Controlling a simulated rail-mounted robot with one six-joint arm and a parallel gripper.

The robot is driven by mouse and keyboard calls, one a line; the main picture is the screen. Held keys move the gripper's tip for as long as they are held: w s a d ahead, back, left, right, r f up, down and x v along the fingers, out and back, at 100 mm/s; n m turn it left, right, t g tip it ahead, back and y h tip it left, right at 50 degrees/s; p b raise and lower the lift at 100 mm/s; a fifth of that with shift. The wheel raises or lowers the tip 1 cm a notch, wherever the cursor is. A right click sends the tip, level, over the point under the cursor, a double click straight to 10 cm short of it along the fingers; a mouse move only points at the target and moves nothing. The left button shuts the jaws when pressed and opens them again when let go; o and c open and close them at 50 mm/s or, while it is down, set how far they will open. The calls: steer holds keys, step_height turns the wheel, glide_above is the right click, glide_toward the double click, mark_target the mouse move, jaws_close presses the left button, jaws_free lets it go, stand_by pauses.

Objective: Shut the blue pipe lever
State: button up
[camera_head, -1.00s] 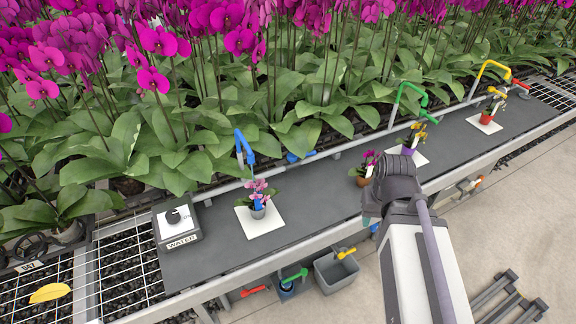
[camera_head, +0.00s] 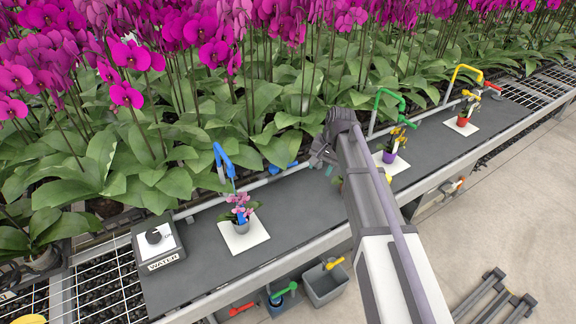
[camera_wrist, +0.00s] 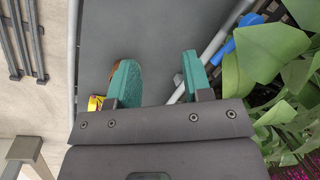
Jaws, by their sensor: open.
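The blue pipe lever (camera_head: 283,168) sits on the grey pipe along the back of the bench, to the right of the blue spout (camera_head: 222,162). In the wrist view, the blue lever (camera_wrist: 240,32) is to the right of my fingers, partly behind green leaves. My gripper (camera_head: 322,158) is at the back edge of the bench, to the right of the lever and apart from it. In the wrist view, my gripper (camera_wrist: 157,70) has its two teal fingers spread with nothing between them.
The grey pipe (camera_head: 208,205) runs along the back, with leaves hanging over it. A potted orchid stands on a white tile (camera_head: 257,232) below the blue spout. A green spout (camera_head: 388,92) and a yellow spout (camera_head: 467,67) stand further right. A water control box (camera_head: 158,262) is at left.

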mark_target(290, 163)
steer(key=w+a+r+m+y, duration=0.15)
steer(key=w+a+m, duration=0.35)
steer(key=w+m, duration=0.55)
steer(key=shift+n+y, duration=0.45)
steer(key=shift+n, duration=0.4)
steer(key=b+x, duration=0.3)
steer(key=x, duration=0.1)
steer(key=w+b+x, duration=0.1)
steer(key=b+x, duration=0.6)
steer(key=shift+w+f, duration=0.15)
steer(key=shift+f, duration=0.2)
steer(key=shift+r, duration=0.1)
steer(key=shift+c, duration=0.3)
jaws_close()
